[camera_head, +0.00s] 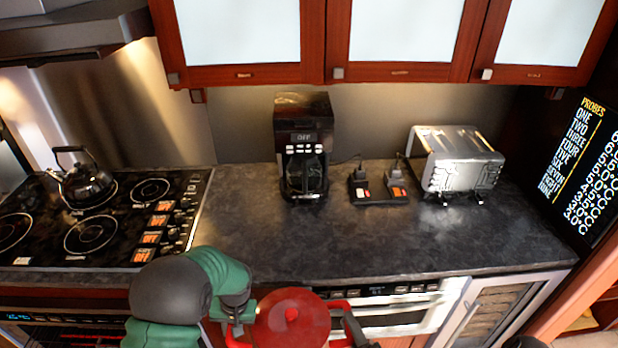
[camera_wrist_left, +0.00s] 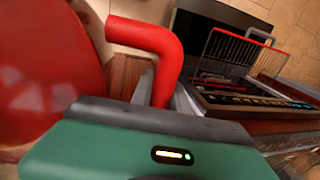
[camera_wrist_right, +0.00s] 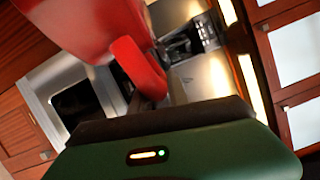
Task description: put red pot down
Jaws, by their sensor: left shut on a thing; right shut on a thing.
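The red pot (camera_head: 292,318) is at the bottom middle of the head view, in front of the counter's front edge and apart from the counter top. My left gripper (camera_head: 236,322) is at its left side, shut on its left handle, which shows red and curved in the left wrist view (camera_wrist_left: 150,40). My right gripper (camera_head: 352,328) is at its right side, shut on the other handle, seen in the right wrist view (camera_wrist_right: 138,68). The fingertips are partly hidden in both wrist views. The pot's underside is hidden.
The dark counter (camera_head: 300,240) is clear in front. A coffee maker (camera_head: 303,150), a small dark stand (camera_head: 378,192) and a toaster (camera_head: 455,160) stand at its back. The stove (camera_head: 90,220) with a black kettle (camera_head: 85,183) is left. Wall cabinets (camera_head: 400,72) hang above.

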